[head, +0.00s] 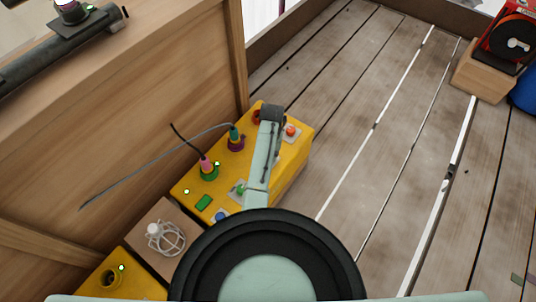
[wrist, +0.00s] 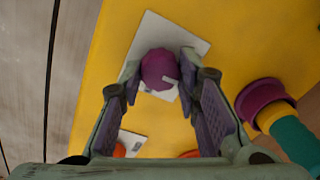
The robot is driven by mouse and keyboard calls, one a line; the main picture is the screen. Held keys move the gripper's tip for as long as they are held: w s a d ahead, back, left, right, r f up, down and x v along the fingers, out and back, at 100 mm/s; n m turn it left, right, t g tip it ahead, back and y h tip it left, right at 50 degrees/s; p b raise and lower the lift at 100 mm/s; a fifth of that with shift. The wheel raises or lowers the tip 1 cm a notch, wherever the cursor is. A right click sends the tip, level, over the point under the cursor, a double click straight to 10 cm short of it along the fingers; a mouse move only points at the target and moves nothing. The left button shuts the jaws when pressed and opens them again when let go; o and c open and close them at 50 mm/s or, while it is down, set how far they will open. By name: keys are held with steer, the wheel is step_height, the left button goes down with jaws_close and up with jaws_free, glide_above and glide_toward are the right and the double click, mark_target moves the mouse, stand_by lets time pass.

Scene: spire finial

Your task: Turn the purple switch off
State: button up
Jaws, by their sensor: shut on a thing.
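The purple switch (wrist: 161,66) is a round knob with a small white mark, set on a white square plate (wrist: 195,41) on the yellow box (wrist: 235,50). My gripper (wrist: 160,74) is shut on the knob in the wrist view, with one fingertip on each side of it. In the head view my arm reaches over the yellow box (head: 300,155) and hides the purple switch and the fingertips.
Near the knob are a purple socket with a teal plug (wrist: 292,138) and an orange knob (head: 291,130). A green knob (head: 241,189) and a pink plug (head: 206,164) are also on the box. A wooden cabinet (head: 150,90) stands left; the plank floor (head: 350,110) is open right.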

steer(key=o, duration=1.2)
steer(key=shift+c, duration=0.2)
step_height(320, 180, up, 12)
steer(key=shift+d, duration=0.3)
